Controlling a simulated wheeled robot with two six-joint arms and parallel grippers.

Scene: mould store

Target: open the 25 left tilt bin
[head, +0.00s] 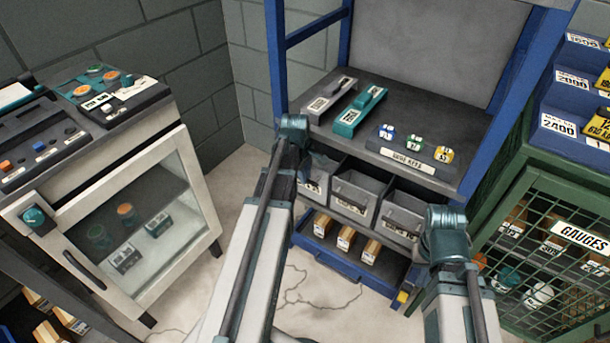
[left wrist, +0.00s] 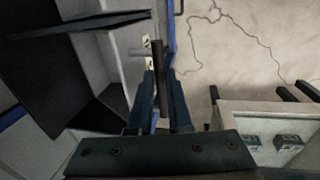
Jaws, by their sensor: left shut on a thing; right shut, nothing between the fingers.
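The left tilt bin (head: 321,166) is the leftmost of a row of grey bins under the shelf. My left arm covers part of it and its label, and I cannot tell how far it is tilted. In the left wrist view, my left gripper (left wrist: 161,82) is shut on a thin dark bar (left wrist: 158,58), which looks like the bin's front grip. In the head view the left fingers are hidden behind my arm. My right arm's wrist shows at the lower right in front of the rack, but its fingers are out of sight.
The middle bin (head: 357,196) and right bin (head: 402,213) stand beside it. Below is a blue drawer (head: 345,266) with several wooden blocks. A white cabinet (head: 200,190) stands left and a green mesh gauges cage (head: 535,235) right. Bare floor lies between cabinet and rack.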

